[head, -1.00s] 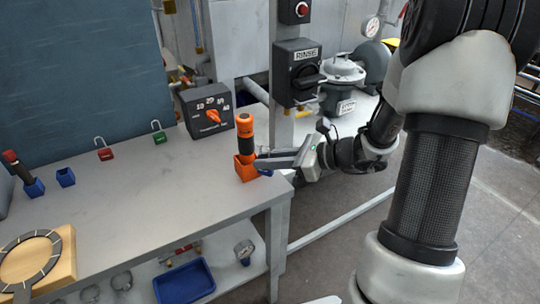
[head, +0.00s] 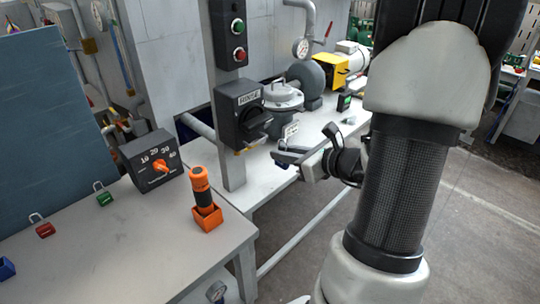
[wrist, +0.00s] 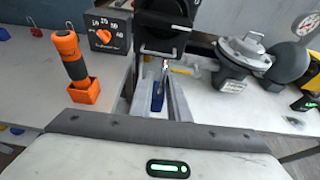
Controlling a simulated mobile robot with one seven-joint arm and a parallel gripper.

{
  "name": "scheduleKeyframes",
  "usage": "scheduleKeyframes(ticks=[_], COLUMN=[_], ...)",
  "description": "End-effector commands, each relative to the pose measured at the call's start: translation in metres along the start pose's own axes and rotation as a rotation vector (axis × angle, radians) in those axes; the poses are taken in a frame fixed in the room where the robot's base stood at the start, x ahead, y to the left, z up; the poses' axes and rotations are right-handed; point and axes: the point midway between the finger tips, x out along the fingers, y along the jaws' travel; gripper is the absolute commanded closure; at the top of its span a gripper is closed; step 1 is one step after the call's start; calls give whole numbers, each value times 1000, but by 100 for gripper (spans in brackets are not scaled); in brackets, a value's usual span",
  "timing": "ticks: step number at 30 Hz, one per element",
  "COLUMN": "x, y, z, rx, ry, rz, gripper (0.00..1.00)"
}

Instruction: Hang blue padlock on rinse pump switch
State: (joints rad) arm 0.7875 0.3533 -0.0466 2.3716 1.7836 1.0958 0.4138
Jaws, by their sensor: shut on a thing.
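The rinse pump switch (head: 243,114) is a dark box with a black handle, labelled RINSE, on a grey post. It also shows at the top of the wrist view (wrist: 163,20). My gripper (head: 280,158) is to the right of and below the switch, apart from the box. In the wrist view my gripper (wrist: 160,88) is shut on the blue padlock (wrist: 157,97). The padlock's metal shackle points up toward the switch's lower edge, and its body is partly hidden between the fingers. I cannot tell whether the shackle touches the switch.
Red (head: 43,228) and green (head: 104,196) padlocks lie on the left bench. A temperature dial box (head: 150,160) and an orange holder (head: 207,217) with an orange-and-black tool stand nearer the switch. A grey pump (head: 282,105) sits behind my gripper.

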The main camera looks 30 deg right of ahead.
Motion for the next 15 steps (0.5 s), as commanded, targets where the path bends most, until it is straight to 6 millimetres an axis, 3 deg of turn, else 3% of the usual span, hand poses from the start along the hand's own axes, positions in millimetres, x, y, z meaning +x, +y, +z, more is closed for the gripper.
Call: scheduleKeyframes(ticks=[15], x=[6], y=[1], z=[2], rx=[3], ry=[-1], rz=[0], gripper=[100])
